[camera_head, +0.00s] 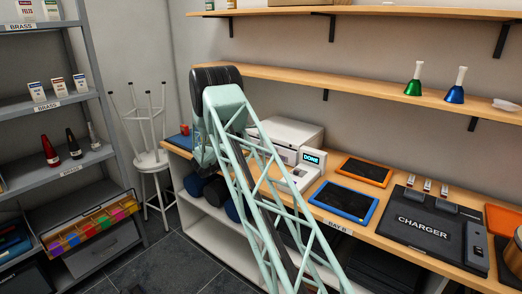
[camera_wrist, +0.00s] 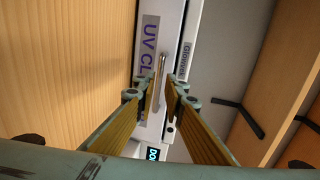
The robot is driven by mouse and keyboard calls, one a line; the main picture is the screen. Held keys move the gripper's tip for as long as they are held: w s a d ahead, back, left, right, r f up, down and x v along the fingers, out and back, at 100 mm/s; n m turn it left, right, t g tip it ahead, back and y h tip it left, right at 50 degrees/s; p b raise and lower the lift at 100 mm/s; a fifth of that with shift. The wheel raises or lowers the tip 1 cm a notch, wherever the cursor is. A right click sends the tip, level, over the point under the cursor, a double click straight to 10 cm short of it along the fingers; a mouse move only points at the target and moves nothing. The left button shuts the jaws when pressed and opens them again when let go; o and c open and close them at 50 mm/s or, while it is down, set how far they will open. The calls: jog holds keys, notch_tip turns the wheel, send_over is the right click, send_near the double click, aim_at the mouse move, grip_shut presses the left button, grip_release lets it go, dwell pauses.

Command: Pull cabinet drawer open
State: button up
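The cabinet is a white box-shaped unit (camera_head: 290,130) on the wooden counter in the head view, partly behind my arm. In the wrist view its white front (camera_wrist: 172,25) carries a "UV CL..." label (camera_wrist: 150,48), partly cut off. A slim metal bar handle (camera_wrist: 162,70) stands on that front. The drawer looks closed. My gripper (camera_wrist: 161,88) points at the front, its two yellow-padded fingers apart, one on each side of the handle's line. I cannot tell whether the handle's near end is between the fingertips. In the head view the arm hides the gripper.
A lit "DONE" display (camera_head: 312,159) is beside the cabinet. Blue-framed (camera_head: 344,201) and orange-framed (camera_head: 365,171) tablets and a black charger (camera_head: 430,228) lie to the right. A wooden wall shelf (camera_head: 350,83) runs above the counter. A white stool (camera_head: 151,160) stands left.

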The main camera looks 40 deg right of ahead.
jog(key=shift+x, duration=3.25)
grip_shut()
jog(key=shift+s+a, duration=0.1)
